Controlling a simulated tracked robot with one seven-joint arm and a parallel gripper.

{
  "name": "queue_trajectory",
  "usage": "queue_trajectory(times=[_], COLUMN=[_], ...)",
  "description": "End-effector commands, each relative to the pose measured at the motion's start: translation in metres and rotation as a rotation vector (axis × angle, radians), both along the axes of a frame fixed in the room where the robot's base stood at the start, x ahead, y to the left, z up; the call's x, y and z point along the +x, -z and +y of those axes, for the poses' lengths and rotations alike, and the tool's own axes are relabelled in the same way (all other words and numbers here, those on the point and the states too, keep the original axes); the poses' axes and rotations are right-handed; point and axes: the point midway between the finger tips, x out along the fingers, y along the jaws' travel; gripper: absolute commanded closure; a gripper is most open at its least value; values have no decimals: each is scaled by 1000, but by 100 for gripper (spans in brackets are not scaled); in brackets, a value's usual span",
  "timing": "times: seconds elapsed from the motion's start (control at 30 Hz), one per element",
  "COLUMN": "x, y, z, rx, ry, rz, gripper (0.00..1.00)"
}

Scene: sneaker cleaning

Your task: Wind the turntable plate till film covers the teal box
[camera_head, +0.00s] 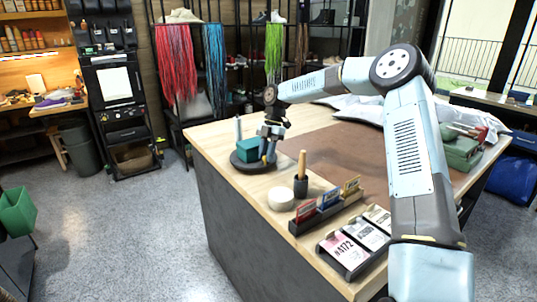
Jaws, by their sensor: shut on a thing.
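The teal box (249,150) sits on the dark round turntable plate (242,165) at the table's far left corner. My gripper (266,156) reaches down at the right side of the box, over the plate. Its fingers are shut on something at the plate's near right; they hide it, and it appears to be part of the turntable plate. A thin grey upright post (238,129) stands just behind the box. I cannot make out any film on the box; at this size clear film would not show.
Near the plate stand a white round item (281,199), a dark cup with a wooden handle (302,180), a card rack (327,211) and a tag tray (357,247). A brown mat (350,150) covers the middle. A green case (462,150) stands far right.

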Motion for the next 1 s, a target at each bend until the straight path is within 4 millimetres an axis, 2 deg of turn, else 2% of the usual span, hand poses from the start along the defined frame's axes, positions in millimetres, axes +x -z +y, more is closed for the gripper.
queue_trajectory(times=[1.0], x=[30], y=[-3], z=[-12], rx=[9], ry=[-519], rz=[-9], gripper=[100])
